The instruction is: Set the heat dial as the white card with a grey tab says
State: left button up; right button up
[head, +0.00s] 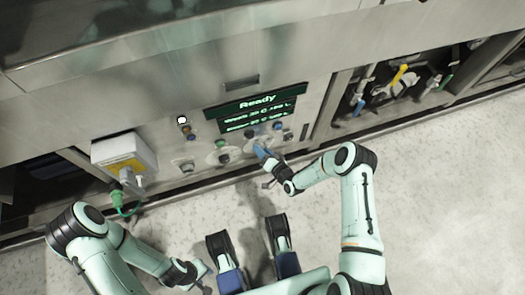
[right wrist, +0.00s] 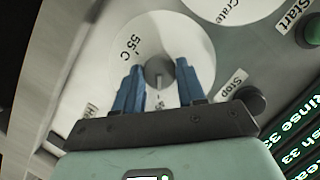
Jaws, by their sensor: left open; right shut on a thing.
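The heat dial (right wrist: 119,52) is a pale round plate reading "55 °C" with a grey knob (right wrist: 158,71) at its centre. My right gripper (right wrist: 159,82) has its blue fingers on either side of this knob and is shut on it. In the head view, my right gripper (head: 262,152) is at the control panel, below the display, and covers part of the dial. I cannot make out where the knob points. My left gripper (head: 202,272) is open, low in the head view and away from the panel. I see no white card with a grey tab.
A green-lettered display (head: 257,104) reads "Ready". Another dial (right wrist: 225,8), marked "Crate", is beside the heat dial; a black Stop knob (right wrist: 250,99) and a green Start button (right wrist: 314,30) are near. A white box (head: 123,152) with a green plug juts out left.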

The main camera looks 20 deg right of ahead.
jog(key=shift+m, duration=0.3)
dwell(0.4)
jog(key=o, duration=1.1)
jog(key=shift+c, duration=0.2)
pick_arm(q)
jog(key=w+d+r+t+p, duration=0.1)
jog(key=w+r+t+p, duration=0.2)
jog(key=w, duration=0.5)
notch_tip(320, 180, up, 2)
jog(key=shift+w+r+m+p, duration=0.15)
jog(key=shift+m+p, duration=0.15)
jog(key=shift+p, duration=0.35)
pick_arm(e)
jog(key=v, duration=1.3)
jog(key=shift+s+d, duration=0.2)
jog(key=shift+f, duration=0.1)
